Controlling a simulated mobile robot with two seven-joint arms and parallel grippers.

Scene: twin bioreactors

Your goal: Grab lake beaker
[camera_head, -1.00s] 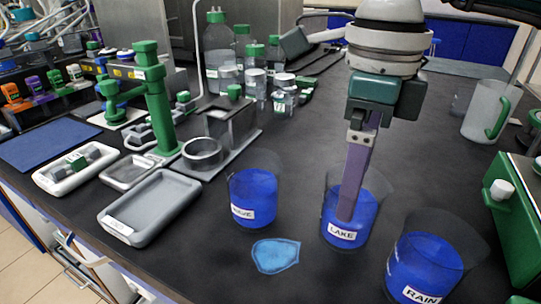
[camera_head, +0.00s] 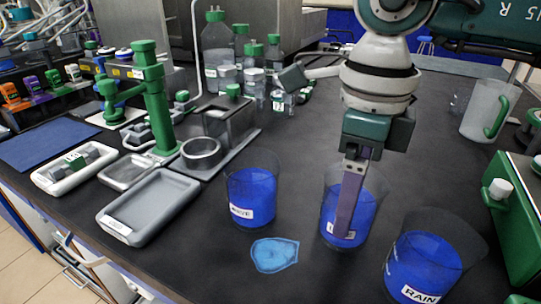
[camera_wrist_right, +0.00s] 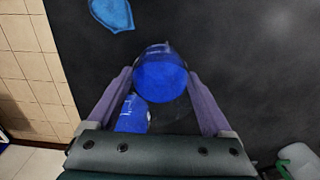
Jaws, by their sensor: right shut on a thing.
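The lake beaker (camera_head: 329,224) is a clear beaker with blue content and a white label, upright on the black bench. My right gripper (camera_head: 345,230) reaches down from above and is shut on it. One purple finger crosses the beaker's front and covers most of its label. In the right wrist view the two fingers stand on either side of the beaker (camera_wrist_right: 160,75). The far finger is hidden in the head view. My left gripper is not in view.
A similar blue-filled beaker (camera_head: 252,196) stands to the left, and the rain beaker (camera_head: 425,262) stands close at the front right. A light blue patch (camera_head: 274,254) lies in front. A grey tray (camera_head: 150,206) is at the left; a green-handled jug (camera_head: 484,112) is at the back right.

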